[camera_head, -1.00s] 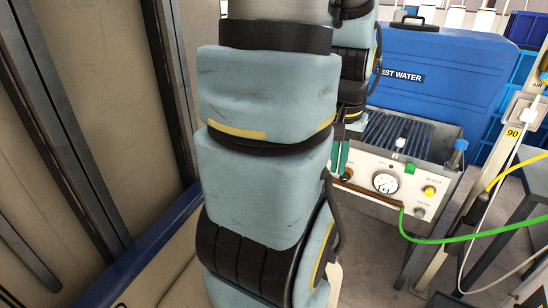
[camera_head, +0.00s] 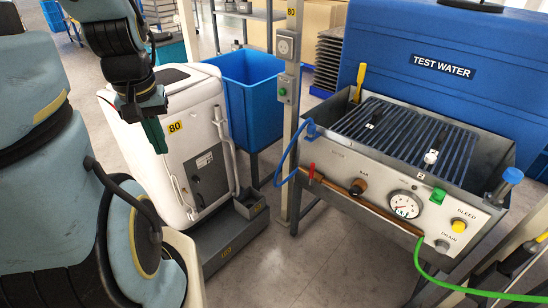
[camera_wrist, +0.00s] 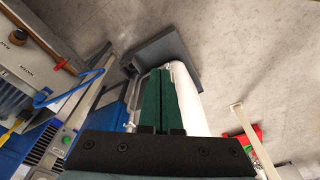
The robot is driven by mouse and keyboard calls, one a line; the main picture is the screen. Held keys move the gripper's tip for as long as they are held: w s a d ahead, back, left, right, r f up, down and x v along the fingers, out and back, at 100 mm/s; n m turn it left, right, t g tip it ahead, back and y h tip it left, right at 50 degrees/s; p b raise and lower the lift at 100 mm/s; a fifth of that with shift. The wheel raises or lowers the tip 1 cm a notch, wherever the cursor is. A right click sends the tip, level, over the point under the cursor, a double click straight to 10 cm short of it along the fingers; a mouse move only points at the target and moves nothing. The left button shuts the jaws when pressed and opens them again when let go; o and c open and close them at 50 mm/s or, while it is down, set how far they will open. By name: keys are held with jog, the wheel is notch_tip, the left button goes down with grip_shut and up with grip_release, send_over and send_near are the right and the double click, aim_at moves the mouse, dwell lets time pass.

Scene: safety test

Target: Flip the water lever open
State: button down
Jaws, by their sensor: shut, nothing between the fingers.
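The test bench's front panel (camera_head: 385,190) stands at the right in the head view. A small red lever (camera_head: 312,172) sits at the panel's left end, beside the copper pipe (camera_head: 340,188). The panel's edge (camera_wrist: 45,38) shows there at the upper left, with a red lever (camera_wrist: 60,64).
A white cabinet (camera_head: 185,125) on a grey base stands close to my gripper. A blue bin (camera_head: 247,85) and a post (camera_head: 292,110) stand between it and the bench. A blue hose (camera_head: 282,160) loops at the bench's left. A green hose (camera_head: 435,275) hangs in front.

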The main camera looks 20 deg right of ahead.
jog(key=shift+w+a, duration=0.1)
jog(key=shift+a, duration=0.2)
jog(key=shift+w+f, duration=0.1)
jog(key=w+d+f+m+h+b, duration=0.2)
jog(key=w+d+f+m+b, duration=0.2)
jog(key=w+d+f+b, duration=0.9)
jog(key=w+d+f+m+g+h+b, duration=0.1)
jog(key=w+d+f+m+b, duration=0.1)
jog(key=d, duration=0.5)
jog(key=w+d+f+m+g+h+b, duration=0.1)
jog(key=w+d+f+m+h+b, duration=0.1)
jog(key=w+d+f+b, duration=0.3)
jog(key=w+d+f+m+h+b, duration=0.1)
jog(key=w+d+f+h+b, duration=0.1)
jog(key=d+f, duration=0.4)
jog(key=w+d+b, duration=0.1)
jog(key=w+d, duration=0.1)
jog(key=d, duration=0.3)
jog(key=shift+f+m+g+b, duration=0.3)
jog(key=shift+m+g+b, duration=0.1)
